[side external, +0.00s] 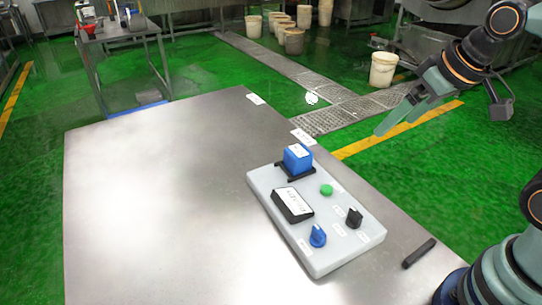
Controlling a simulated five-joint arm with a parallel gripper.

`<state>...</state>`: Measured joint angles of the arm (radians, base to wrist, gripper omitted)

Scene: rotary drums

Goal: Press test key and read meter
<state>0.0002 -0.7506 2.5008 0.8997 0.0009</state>
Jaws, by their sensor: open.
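A light grey panel (345,255) lies on the metal table. It carries a black-framed meter (293,204) with a white face, whose reading is too small to make out. A green round button (326,190), which may be the test key, sits to the right of the meter. A blue block (298,158) on a black base stands at the panel's far end. A blue knob (317,236) and a black knob (354,218) are on the near part. My gripper (391,128) is open and empty, in the air to the upper right of the panel, touching nothing.
A black bar (419,253) lies on the table to the right of the panel. The metal table (150,200) is bare to the left. Small white labels (303,137) lie along its far right edge. Buckets (383,70) and a side table stand on the green floor beyond.

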